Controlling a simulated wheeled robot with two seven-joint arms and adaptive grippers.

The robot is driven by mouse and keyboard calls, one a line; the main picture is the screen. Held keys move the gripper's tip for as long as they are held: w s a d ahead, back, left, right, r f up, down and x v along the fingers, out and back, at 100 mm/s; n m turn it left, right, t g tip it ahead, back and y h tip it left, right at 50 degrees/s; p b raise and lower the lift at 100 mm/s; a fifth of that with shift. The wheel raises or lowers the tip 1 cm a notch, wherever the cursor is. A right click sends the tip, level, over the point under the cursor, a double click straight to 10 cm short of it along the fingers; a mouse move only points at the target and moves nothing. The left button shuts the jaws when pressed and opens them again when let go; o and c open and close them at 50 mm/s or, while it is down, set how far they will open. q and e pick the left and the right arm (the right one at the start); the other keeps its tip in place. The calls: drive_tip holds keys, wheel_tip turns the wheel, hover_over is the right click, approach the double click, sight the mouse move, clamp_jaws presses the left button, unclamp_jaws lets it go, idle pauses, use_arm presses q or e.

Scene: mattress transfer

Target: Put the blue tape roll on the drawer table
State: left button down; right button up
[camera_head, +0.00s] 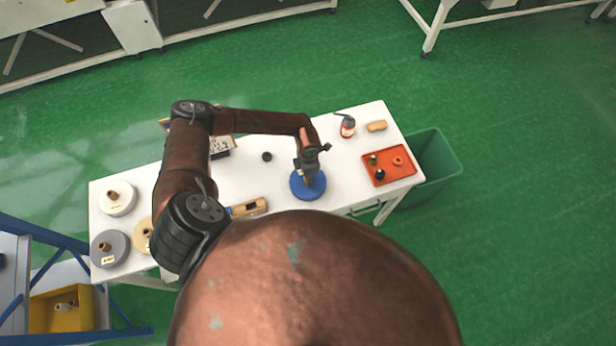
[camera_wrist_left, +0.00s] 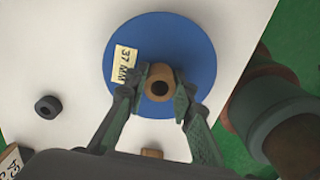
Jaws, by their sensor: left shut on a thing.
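The blue tape roll (camera_head: 301,192) lies flat on the white table (camera_head: 343,183), near its front edge right of the middle. In the left wrist view the blue tape roll (camera_wrist_left: 197,52) shows a pale label and a tan core knob (camera_wrist_left: 159,84) at its centre. My left gripper (camera_head: 309,178) reaches down over the roll. In the left wrist view the left gripper (camera_wrist_left: 160,92) has its fingers on both sides of the knob, shut on it. My right gripper is not in view.
An orange tray (camera_head: 402,175) with small parts, a red-labelled bottle (camera_head: 347,127) and a tan block (camera_head: 377,126) stand on the right. Other rolls, grey (camera_head: 118,255) and white (camera_head: 125,204), lie left. A green bin (camera_head: 436,164) stands beside the table.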

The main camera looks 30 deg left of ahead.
use_arm(q)
drive_tip(key=c, duration=1.7)
unclamp_jaws()
drive_tip(key=shift+f, duration=0.1)
drive_tip(key=shift+o, duration=0.2)
drive_tip(key=shift+r, duration=0.2)
wheel_tip(320, 180, up, 12)
drive_tip(key=b, duration=0.1)
drive_tip(key=shift+b, duration=0.4)
